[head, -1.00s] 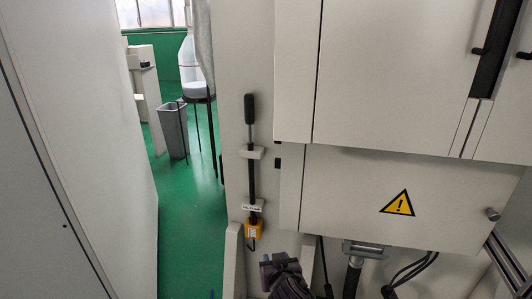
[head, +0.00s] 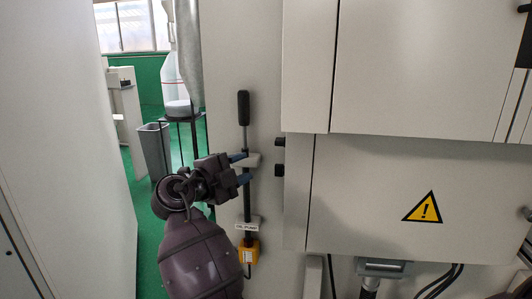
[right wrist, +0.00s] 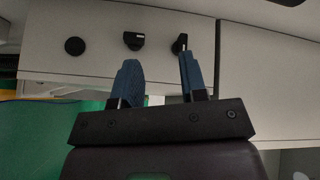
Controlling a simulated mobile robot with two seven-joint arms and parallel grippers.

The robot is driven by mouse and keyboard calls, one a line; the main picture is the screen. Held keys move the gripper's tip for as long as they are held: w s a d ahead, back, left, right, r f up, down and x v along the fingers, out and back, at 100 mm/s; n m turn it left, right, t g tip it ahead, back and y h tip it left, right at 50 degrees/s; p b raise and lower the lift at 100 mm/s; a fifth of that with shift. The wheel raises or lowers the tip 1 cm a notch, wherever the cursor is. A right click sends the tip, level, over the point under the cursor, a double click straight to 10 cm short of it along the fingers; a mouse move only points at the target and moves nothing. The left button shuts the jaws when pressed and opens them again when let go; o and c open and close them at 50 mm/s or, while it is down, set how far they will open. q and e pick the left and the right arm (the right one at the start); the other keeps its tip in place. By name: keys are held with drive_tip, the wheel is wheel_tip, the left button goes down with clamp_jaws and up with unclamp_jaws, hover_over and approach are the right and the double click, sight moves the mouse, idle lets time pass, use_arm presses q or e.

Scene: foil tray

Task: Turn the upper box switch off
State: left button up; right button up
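Two black switches stick out from the left side of the grey box. The upper box switch (head: 280,142) sits above the lower one (head: 280,170). The right wrist view is rolled, and there the rightmost knob, apparently the upper switch (right wrist: 180,43), shows just past the tip of one finger. A second dark switch (right wrist: 134,41) is left of it. My right gripper (head: 242,168) is open and empty, its blue fingers pointing right at the switches, with a visible gap to them. The fingers (right wrist: 160,65) are spread in the right wrist view. My left gripper is not in view.
A black-handled rod (head: 244,110) with a yellow base (head: 248,252) stands behind my fingers. A larger cabinet (head: 400,80) projects above the box. A warning sign (head: 423,208) is on the box front. Cables (head: 440,282) hang below. A grey panel (head: 60,140) stands left.

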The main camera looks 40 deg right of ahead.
sight(280, 142)
wheel_tip(280, 142, up, 4)
drive_tip(key=a+m+g+b, duration=0.1)
drive_tip(key=a+m+g, duration=0.1)
drive_tip(key=m+g, duration=0.3)
drive_tip(key=s+d+m+t, duration=0.1)
drive_tip(key=d, duration=1)
drive_tip(key=shift+t, duration=0.3)
drive_tip(key=shift+s, duration=0.1)
clamp_jaws()
